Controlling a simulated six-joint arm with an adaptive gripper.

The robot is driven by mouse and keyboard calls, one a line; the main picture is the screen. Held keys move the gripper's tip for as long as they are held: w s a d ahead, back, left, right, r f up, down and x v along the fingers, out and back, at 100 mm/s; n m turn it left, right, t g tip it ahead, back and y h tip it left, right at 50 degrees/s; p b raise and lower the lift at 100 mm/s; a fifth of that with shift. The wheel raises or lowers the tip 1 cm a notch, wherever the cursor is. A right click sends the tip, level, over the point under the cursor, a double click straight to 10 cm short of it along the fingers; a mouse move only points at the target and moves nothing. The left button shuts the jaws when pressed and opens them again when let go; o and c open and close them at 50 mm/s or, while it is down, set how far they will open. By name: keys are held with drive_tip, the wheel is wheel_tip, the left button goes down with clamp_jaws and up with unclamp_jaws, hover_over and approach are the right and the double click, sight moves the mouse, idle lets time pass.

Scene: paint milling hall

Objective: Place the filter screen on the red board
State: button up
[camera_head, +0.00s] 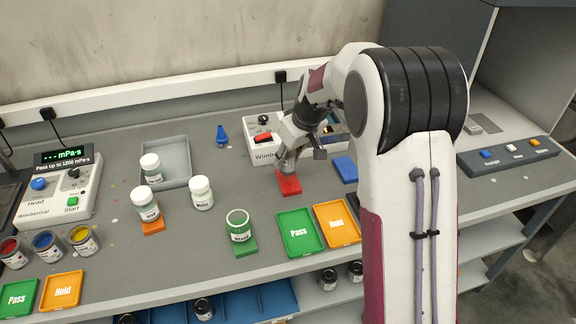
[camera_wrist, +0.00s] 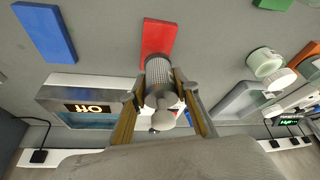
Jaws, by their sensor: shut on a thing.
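The red board (camera_head: 289,184) lies flat on the grey bench in front of the white box. It also shows in the wrist view (camera_wrist: 158,38). My gripper (camera_head: 287,160) is over the red board in the head view. In the wrist view my gripper (camera_wrist: 161,103) is shut on the filter screen (camera_wrist: 158,72), a grey mesh cylinder with a rounded knob at its near end. The screen's far end overlaps the near edge of the red board in that view. I cannot tell whether it touches the board. In the head view the screen is mostly hidden by my gripper.
A blue board (camera_head: 345,169) lies right of the red one. The white box (camera_head: 262,153) stands behind. Green Pass (camera_head: 299,233) and orange Hold (camera_head: 337,223) trays lie in front.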

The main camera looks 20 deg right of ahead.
sight(288, 166)
drive_tip(key=shift+f, duration=1.55)
drive_tip(key=shift+f, duration=0.1)
drive_tip(key=o, duration=1.3)
drive_tip(key=v, duration=1.1)
drive_tip(key=shift+s, duration=0.1)
drive_tip(key=shift+s+d+r, duration=0.1)
drive_tip(key=shift+s+r, duration=0.1)
drive_tip(key=shift+r, duration=0.35)
